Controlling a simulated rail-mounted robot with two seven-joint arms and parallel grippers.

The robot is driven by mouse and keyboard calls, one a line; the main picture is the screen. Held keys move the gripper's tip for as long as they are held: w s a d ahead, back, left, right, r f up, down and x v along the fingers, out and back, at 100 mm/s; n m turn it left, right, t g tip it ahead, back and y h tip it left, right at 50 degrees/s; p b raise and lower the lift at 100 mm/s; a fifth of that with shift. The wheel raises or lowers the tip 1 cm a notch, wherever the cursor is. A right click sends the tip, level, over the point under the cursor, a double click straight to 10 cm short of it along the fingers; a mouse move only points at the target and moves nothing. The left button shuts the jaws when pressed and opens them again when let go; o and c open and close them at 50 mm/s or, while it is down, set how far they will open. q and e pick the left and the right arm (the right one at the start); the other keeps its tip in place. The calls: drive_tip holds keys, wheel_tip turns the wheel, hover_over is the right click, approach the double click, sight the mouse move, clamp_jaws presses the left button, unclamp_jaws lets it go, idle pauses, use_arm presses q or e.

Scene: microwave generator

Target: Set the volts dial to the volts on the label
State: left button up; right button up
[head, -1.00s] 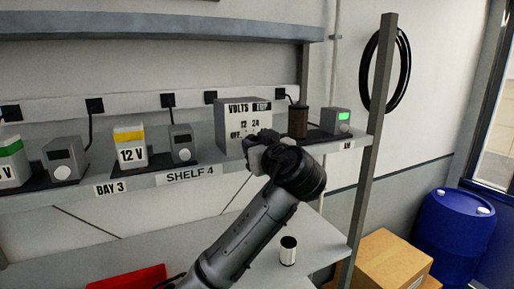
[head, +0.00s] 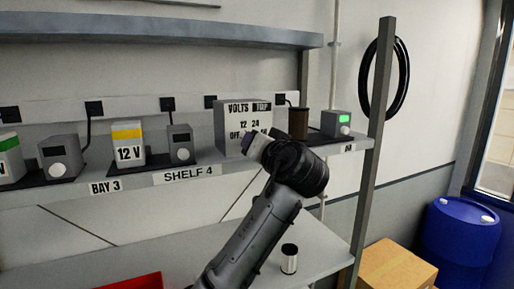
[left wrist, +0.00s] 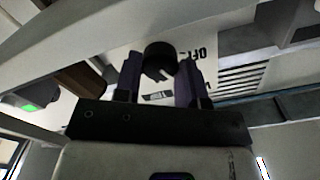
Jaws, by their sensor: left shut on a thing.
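The grey volts box (head: 228,128) stands on the shelf, with a "VOLTS" heading and "12", "24" and "OFF" printed on its front. My left gripper (head: 258,146) is at the lower part of this front and covers part of the markings. In the left wrist view, a round black dial (left wrist: 158,57) sits between the two fingers of my left gripper (left wrist: 158,76), which is shut on it. Part of "OFF" shows beside it. The dial's pointer setting cannot be read. A white battery with a yellow band (head: 127,136) bears a "12 V" label (head: 130,153). My right gripper is not in view.
A brown cylinder (head: 299,122) and a unit with a green screen (head: 336,123) stand right of the box, near the upright post (head: 371,150).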

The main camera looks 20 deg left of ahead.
use_arm(q)
drive_tip(key=shift+d+r, duration=0.1)
idle(0.4)
drive_tip(key=o, duration=0.8)
drive_tip(key=shift+o, duration=0.6)
